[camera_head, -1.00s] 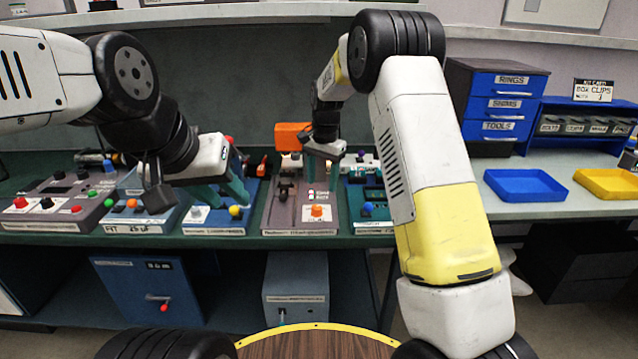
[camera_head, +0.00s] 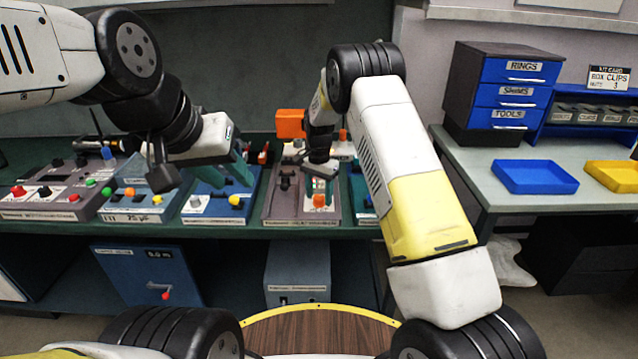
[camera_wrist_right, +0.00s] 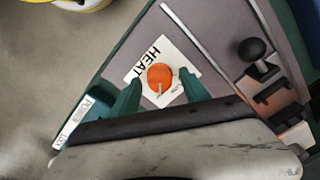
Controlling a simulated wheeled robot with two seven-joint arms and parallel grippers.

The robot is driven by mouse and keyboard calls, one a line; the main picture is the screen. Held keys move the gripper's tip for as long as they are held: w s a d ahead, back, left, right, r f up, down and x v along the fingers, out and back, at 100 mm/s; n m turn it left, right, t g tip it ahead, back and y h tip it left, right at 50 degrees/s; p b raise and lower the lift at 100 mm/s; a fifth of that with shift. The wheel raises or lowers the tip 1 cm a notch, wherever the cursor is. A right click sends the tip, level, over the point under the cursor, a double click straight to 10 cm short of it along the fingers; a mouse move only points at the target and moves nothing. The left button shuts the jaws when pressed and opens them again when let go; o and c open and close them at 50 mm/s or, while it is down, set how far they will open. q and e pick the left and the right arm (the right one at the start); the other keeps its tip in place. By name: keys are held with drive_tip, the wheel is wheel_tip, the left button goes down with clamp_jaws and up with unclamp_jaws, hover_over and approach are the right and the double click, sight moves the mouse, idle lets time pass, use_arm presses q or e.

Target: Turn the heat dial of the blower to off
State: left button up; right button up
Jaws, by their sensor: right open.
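The heat dial (camera_wrist_right: 160,77) is an orange knob on a white plate marked HEAT in the right wrist view. It also shows in the head view (camera_head: 319,201), at the front of the grey blower panel (camera_head: 278,213). My right gripper (camera_wrist_right: 160,92) is open, with one teal finger on each side of the dial; I cannot tell whether they touch it. In the head view the right gripper (camera_head: 319,185) is right over the dial. My left gripper (camera_head: 238,178) is over the blue panel to the left, its teal fingers apart and nothing seen between them.
A black ball-topped lever (camera_wrist_right: 252,50) stands on the blower panel near the dial. A blue panel (camera_head: 215,209) with a yellow knob is to the left. A blue tray (camera_head: 535,178) and a yellow tray (camera_head: 617,178) lie on the right bench.

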clamp_jaws()
drive_tip(key=shift+n, duration=0.4)
drive_tip(key=n, duration=0.3)
drive_tip(key=shift+n, duration=0.3)
drive_tip(key=n, duration=0.4)
drive_tip(key=shift+n, duration=0.3)
drive_tip(key=n, duration=0.4)
drive_tip(key=shift+n, duration=2.5)
